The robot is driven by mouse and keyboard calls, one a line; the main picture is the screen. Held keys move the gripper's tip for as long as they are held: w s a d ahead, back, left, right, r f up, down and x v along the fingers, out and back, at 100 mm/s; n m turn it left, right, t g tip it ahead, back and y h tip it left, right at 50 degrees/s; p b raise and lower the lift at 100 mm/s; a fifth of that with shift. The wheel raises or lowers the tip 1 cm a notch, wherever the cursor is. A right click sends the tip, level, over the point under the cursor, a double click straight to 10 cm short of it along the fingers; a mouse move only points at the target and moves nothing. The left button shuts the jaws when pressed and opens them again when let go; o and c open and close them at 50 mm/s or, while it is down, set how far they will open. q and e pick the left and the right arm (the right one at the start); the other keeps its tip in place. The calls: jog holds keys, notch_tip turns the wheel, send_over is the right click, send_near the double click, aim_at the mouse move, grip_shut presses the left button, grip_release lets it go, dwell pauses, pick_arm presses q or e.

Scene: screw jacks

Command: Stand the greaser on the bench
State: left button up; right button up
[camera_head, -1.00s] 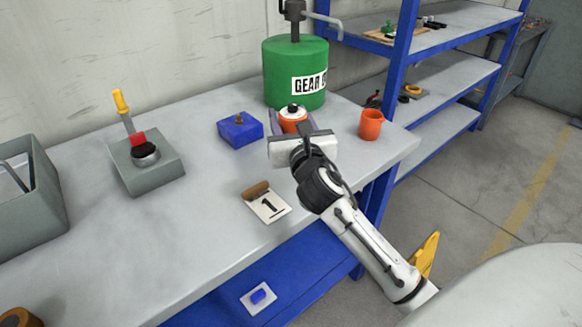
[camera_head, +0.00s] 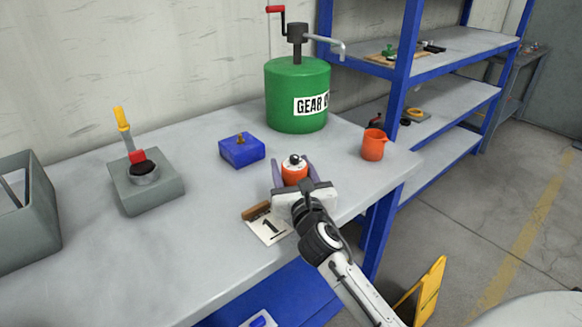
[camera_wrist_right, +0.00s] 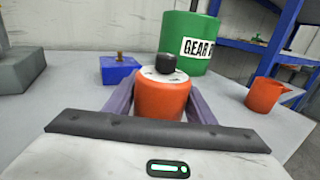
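The greaser, which I take to be the orange canister (camera_head: 294,174) with a pale top and dark knob, is upright between the fingers of my right gripper (camera_head: 291,172). In the right wrist view, the greaser (camera_wrist_right: 162,98) has a purple finger against each side, so the right gripper (camera_wrist_right: 163,98) looks shut on it. Its base is hidden by the gripper, so I cannot tell whether it touches the grey bench (camera_head: 215,205). It is near the bench's front edge, just behind the number 1 card (camera_head: 268,228). My left gripper is not in view.
A green gear-oil drum (camera_head: 285,95) with a crank stands at the back. A blue block (camera_head: 242,151) is behind left, an orange jug (camera_head: 374,145) to the right. A grey lever box (camera_head: 160,190) and grey bin (camera_head: 25,225) stand left.

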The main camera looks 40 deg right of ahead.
jog(key=shift+o, duration=1.3)
jog(key=shift+r, duration=0.2)
jog(key=v, duration=1.2)
jog(key=shift+f, duration=0.1)
